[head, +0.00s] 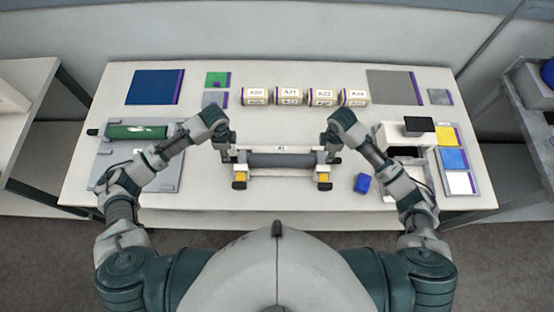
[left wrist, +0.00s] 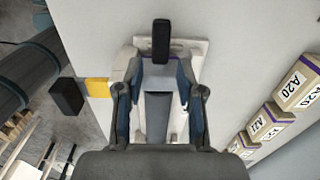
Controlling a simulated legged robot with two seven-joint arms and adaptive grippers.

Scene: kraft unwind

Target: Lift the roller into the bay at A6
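A dark grey roller (head: 280,160) lies across a light stand (head: 283,172) at the middle of the table. The stand carries a small label (head: 281,148), too small to read surely. My left gripper (head: 226,156) is at the roller's left end. In the left wrist view its fingers (left wrist: 161,75) stand apart on either side of the roller (left wrist: 157,112), whose black end (left wrist: 160,40) sticks out beyond them. I see a gap beside the roller. My right gripper (head: 333,157) is at the right end; its fingers are too small to judge.
A green roller (head: 138,131) lies on a grey tray (head: 112,172) at left. Several labelled blocks (head: 289,97) stand behind the stand. Yellow blocks (head: 240,176) sit at the stand's front.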

